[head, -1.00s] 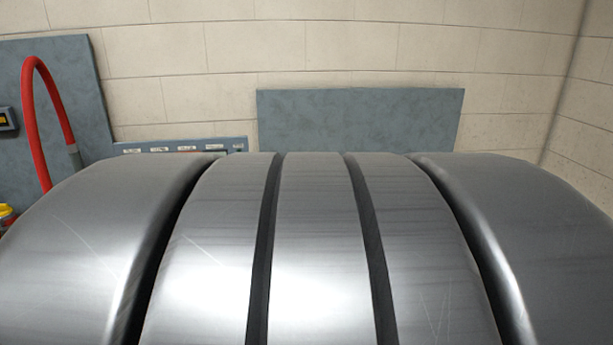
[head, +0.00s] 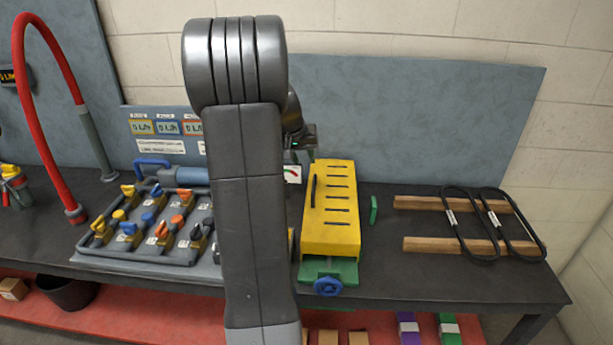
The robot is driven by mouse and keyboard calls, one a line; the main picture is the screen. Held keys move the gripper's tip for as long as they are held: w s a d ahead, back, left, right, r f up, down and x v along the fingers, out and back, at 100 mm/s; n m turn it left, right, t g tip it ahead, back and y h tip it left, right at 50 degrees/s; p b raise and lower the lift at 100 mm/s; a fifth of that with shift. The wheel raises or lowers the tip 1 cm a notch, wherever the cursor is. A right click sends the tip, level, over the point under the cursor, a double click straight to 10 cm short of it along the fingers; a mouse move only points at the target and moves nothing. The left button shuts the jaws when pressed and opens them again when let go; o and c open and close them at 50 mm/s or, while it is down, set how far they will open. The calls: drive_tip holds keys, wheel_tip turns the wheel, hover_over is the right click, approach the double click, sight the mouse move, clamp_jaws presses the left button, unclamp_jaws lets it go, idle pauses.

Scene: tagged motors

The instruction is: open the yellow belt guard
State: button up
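The yellow belt guard (head: 333,212) is a long box with several dark slots on top and a dark handle (head: 313,191) along its left side. It sits on the bench right of my arm and looks closed. A green base (head: 345,270) with a blue round knob (head: 328,286) shows at its front. My gripper (head: 300,150) is at the back, near the guard's far left end, mostly hidden behind my own arm. I cannot see its fingers clearly. The arm also hides what lies just left of the guard.
A tray (head: 110,258) of colored-handled parts lies left of my arm. A red hose (head: 25,110) arches at far left. Two black belts (head: 468,222) lie across wooden strips (head: 455,245) at right. A small green piece (head: 374,210) lies right of the guard. The front right bench is clear.

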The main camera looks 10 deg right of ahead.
sight(314, 184)
drive_tip(key=p+x, duration=0.2)
drive_tip(key=x, duration=1)
drive_tip(key=shift+d+f, duration=0.2)
drive_tip(key=shift+f, duration=0.1)
drive_tip(key=shift+c, duration=0.3)
clamp_jaws()
